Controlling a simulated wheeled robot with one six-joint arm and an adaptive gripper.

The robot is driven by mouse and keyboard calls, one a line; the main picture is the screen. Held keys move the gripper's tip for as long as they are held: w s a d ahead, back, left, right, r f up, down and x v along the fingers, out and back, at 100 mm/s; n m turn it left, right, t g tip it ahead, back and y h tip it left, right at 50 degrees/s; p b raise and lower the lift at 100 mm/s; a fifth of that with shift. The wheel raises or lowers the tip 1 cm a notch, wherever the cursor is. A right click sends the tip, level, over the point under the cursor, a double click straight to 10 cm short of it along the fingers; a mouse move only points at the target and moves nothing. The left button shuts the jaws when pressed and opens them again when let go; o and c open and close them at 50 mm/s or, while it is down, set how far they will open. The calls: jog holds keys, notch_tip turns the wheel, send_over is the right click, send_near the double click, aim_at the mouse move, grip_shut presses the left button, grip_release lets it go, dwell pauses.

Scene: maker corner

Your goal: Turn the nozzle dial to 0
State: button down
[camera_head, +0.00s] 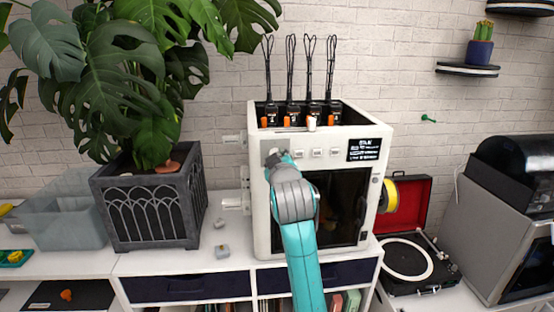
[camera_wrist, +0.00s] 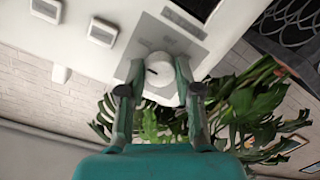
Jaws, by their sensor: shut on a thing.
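The white 3D printer (camera_head: 258,205) stands on the white cabinet, with a row of square buttons (camera_head: 318,153) and a dark display (camera_head: 364,149) along its upper front. My gripper (camera_head: 277,158) is at the upper left of that front and mostly hides the dial there. In the wrist view, the round white nozzle dial (camera_wrist: 161,75) sits on a grey plate and has a short dark mark on its left side. The fingers of my gripper (camera_wrist: 160,83) are closed on either side of the dial. I cannot read any numbers around it.
A large plant in a dark grey planter (camera_head: 150,215) stands left of the printer. A record player (camera_head: 405,262) with an open red lid is on the right. Several black tools with wire loops (camera_head: 291,75) rise from the printer's top. A small grey object (camera_head: 222,251) lies on the cabinet.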

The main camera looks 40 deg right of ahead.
jog(key=shift+w+a+n+h, duration=0.1)
jog(key=shift+n+h, duration=0.4)
jog(key=shift+n, duration=3.75)
jog(key=shift+n+h, duration=0.5)
jog(key=shift+n, duration=3.75)
jog(key=c, duration=0.8)
grip_release()
jog(key=v, duration=1.2)
jog(key=shift+r, duration=0.15)
